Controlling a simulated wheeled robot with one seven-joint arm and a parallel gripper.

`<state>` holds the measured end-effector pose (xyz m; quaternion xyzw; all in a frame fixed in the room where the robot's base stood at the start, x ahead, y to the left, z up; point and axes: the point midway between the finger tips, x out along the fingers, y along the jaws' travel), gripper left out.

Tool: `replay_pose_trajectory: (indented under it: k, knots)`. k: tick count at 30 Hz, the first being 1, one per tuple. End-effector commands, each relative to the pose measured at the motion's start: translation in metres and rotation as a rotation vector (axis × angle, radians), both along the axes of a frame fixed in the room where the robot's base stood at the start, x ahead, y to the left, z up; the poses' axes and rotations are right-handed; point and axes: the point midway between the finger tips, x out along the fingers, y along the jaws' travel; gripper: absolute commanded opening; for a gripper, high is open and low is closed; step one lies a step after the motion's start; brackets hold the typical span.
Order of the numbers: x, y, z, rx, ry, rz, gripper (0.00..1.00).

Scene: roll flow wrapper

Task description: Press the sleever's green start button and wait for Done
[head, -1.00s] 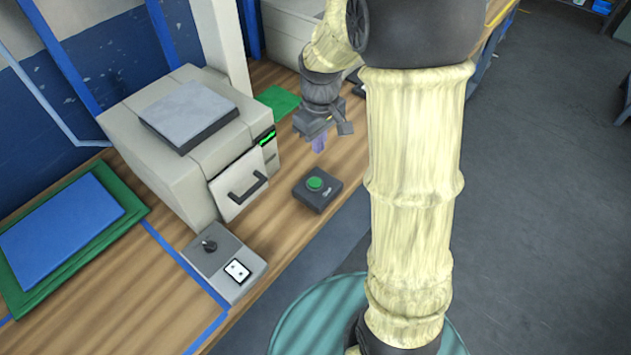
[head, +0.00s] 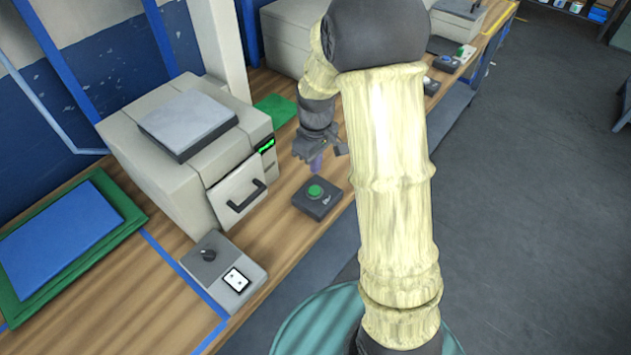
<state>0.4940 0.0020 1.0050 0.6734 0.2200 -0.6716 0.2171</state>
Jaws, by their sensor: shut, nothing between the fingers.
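The green start button (head: 315,191) sits on a small dark box (head: 317,206) on the wooden bench, in front of a beige machine. My gripper (head: 317,165) is just above and behind the button in the picture, pointing down with its purplish fingertips together and empty. Its tips look apart from the button, though the exact gap is hard to judge. The beige machine (head: 160,185) has a grey top plate, a closed-looking front door with a dark handle (head: 246,196), and a small green-lit display (head: 265,146). The display's text is too small to read.
A grey control box (head: 225,270) with a black knob and a white label stands at the front of the bench. A blue panel on a green mat (head: 118,200) lies at left. Other machines and button boxes stand farther along. The floor at right is clear.

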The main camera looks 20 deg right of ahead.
Motion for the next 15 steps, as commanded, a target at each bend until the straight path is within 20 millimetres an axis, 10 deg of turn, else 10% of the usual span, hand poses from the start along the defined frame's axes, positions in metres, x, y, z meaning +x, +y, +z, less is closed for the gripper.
replay_pose_trajectory:
  k: [15]
  knots:
    - [0.000, 0.000, -0.076, -0.001, 0.001, 0.000, 0.00]
